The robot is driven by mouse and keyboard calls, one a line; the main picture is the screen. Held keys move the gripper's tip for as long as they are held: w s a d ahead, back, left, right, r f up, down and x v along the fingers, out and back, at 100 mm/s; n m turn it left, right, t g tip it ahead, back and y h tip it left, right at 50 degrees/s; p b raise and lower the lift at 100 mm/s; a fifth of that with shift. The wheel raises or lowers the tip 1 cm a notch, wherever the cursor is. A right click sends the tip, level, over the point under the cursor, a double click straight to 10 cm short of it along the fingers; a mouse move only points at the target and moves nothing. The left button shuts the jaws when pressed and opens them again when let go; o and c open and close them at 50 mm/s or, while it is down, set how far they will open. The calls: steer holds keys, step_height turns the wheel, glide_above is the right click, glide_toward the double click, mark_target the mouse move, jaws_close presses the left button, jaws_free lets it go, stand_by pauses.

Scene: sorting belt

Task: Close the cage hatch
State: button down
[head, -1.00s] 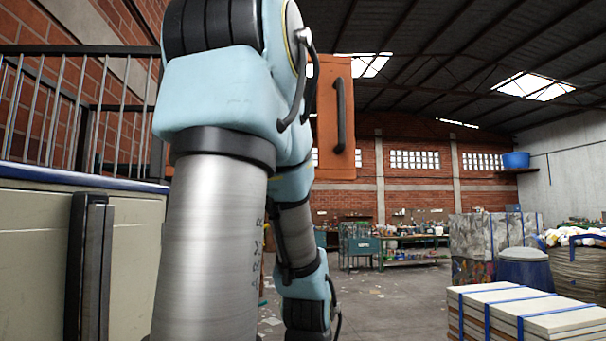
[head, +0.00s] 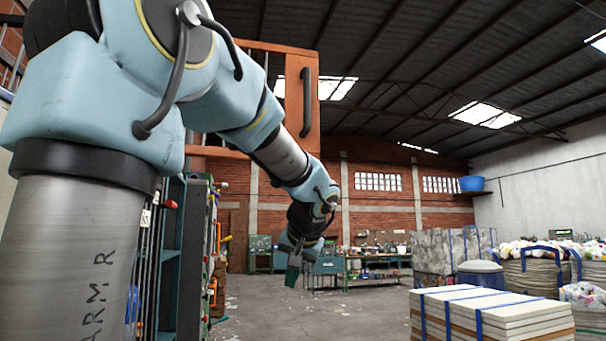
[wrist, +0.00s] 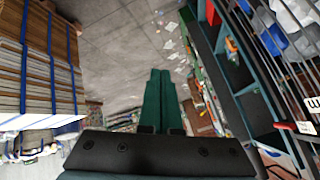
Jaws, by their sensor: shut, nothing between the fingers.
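The cage hatch (head: 313,115) is an orange panel with a long black upright handle (head: 306,102), high at centre-left in the head view. It appears to stand swung out from the barred cage; its left part and hinge side are hidden behind my arm. My gripper (head: 292,276) hangs low, below the hatch and apart from it in the picture, with its fingers pointing down. In the wrist view its two green fingers (wrist: 160,80) are shut together with nothing between them. The hatch does not show in the wrist view.
A teal shelf rack (head: 172,260) with goods stands at the left. A stack of boards with blue straps (head: 490,312) is at the lower right, with filled sacks (head: 535,270) behind. A workbench (head: 378,275) is at the back. The middle floor is clear.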

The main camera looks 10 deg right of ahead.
steer(key=s+d+r+t+b, duration=0.1)
steer(key=d+r+t+b, duration=0.4)
steer(key=r, duration=0.7)
steer(key=s+r+n+t+b, duration=0.2)
steer(key=s+r+n, duration=0.15)
steer(key=r, duration=0.55)
steer(key=s+r+n+t+b, duration=0.25)
steer(key=s+r, duration=0.25)
steer(key=r, duration=0.4)
steer(key=w+a+p, duration=0.1)
steer(key=w+p, duration=0.3)
steer(key=w, duration=1)
steer(key=shift+a+f+m+y+p, duration=0.2)
steer(key=shift+m+y+p, duration=0.1)
steer(key=shift+y+p, duration=0.1)
